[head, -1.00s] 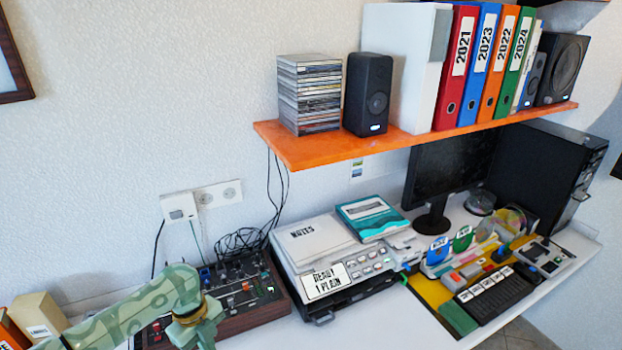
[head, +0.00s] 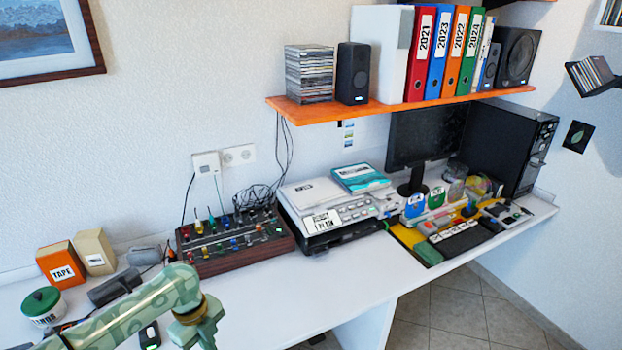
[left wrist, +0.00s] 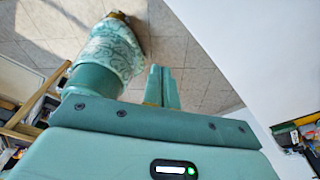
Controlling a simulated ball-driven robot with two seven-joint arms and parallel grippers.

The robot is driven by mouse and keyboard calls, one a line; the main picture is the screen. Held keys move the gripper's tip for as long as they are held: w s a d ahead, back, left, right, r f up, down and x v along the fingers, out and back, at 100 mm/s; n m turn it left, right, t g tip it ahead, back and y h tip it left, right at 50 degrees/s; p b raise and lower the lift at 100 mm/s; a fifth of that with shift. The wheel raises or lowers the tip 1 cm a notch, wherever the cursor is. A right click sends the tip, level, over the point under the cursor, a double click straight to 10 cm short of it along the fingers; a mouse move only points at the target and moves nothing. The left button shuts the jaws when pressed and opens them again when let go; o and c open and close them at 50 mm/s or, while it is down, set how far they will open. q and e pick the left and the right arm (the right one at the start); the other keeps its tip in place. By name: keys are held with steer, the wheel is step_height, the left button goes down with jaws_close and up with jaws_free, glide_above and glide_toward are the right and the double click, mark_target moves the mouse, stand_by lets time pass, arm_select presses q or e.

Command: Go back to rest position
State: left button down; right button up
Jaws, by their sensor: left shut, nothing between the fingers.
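My left gripper (left wrist: 161,72) shows in the left wrist view with its two green fingers together and nothing between them. It hangs above a tiled floor, beside the white desk edge (left wrist: 215,35). In the head view my left arm comes in from the lower left, in front of the white desk (head: 270,290); its end runs off the bottom edge, so the fingers are not clear there. My right gripper is in neither view.
A mixer (head: 236,245), a printer (head: 335,215) and a keyboard (head: 460,240) stand on the desk. An orange box (head: 62,265) and a green-lidded tin (head: 43,305) are at the left. An orange shelf (head: 400,108) hangs above. The desk's front middle is clear.

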arm_select(q)
steer(key=s+a+f+n+t+b, duration=0.1)
steer(key=s+f+n, duration=0.6)
steer(key=f, duration=0.5)
steer(key=s+a+f+n+t+b, duration=0.1)
steer(key=s+f+n, duration=0.5)
steer(key=f, duration=0.7)
steer(key=s+f+n, duration=0.2)
steer(key=s+f, duration=0.1)
steer(key=s, duration=0.7)
steer(key=s+f+n+y, duration=0.1)
steer(key=s+f+n, duration=0.2)
steer(key=s, duration=0.8)
steer(key=s+f+n+b, duration=0.1)
steer(key=s+f+n, duration=0.2)
steer(key=s, duration=0.7)
steer(key=shift+s+a+f, duration=0.2)
steer(key=shift+s+f, duration=0.15)
steer(key=shift+f, duration=0.55)
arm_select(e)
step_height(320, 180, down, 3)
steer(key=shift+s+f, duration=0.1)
arm_select(q)
steer(key=shift+w, duration=0.1)
